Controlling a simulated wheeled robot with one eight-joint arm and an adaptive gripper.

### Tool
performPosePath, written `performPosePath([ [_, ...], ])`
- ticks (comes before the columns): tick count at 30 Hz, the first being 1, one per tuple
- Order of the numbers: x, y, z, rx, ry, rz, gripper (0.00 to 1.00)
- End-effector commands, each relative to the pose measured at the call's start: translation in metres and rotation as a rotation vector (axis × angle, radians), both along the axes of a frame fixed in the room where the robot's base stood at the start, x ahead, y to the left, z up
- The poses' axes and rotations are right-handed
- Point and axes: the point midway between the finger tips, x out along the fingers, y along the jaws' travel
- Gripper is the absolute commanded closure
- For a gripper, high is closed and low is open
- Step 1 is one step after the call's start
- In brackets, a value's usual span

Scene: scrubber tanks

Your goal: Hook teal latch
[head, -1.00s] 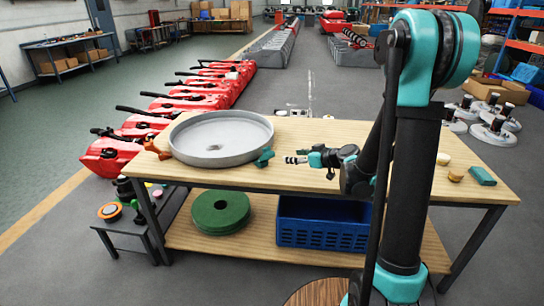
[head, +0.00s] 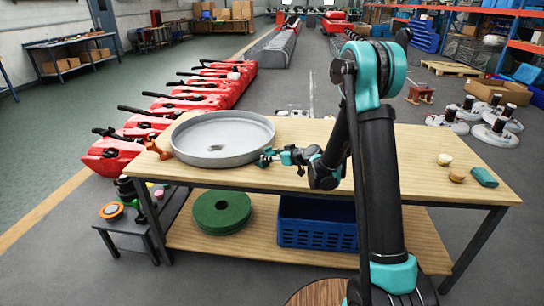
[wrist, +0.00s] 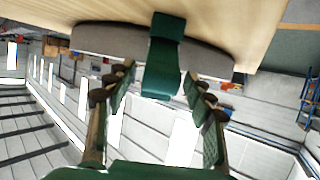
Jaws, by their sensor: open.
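The round grey tank lid (head: 222,140) lies like a shallow pan on the wooden table. The teal latch (head: 263,160) sits at its right front rim and is partly covered by my gripper (head: 268,157). In the wrist view, the latch (wrist: 163,70) is a dark teal strip against the grey lid rim (wrist: 105,40). My gripper (wrist: 158,82) is open, with one finger on each side of the latch and visible gaps to both. The latch lies between the fingertips; the fingers do not clasp it.
An orange latch (head: 158,148) sits at the lid's left rim. A teal block (head: 484,177), a tan puck (head: 457,176) and a cream piece (head: 444,159) lie at the table's right. Below are a blue crate (head: 317,224) and green discs (head: 221,211).

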Motion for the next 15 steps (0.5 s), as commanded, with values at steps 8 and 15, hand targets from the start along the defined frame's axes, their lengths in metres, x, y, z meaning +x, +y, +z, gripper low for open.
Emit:
performPosePath([
  [8, 0.0003, 0.0001, -0.0001, 0.000, 0.000, 0.000, 0.52],
  [15, 0.0002, 0.0001, 0.0000, 0.000, 0.000, 0.000, 0.81],
])
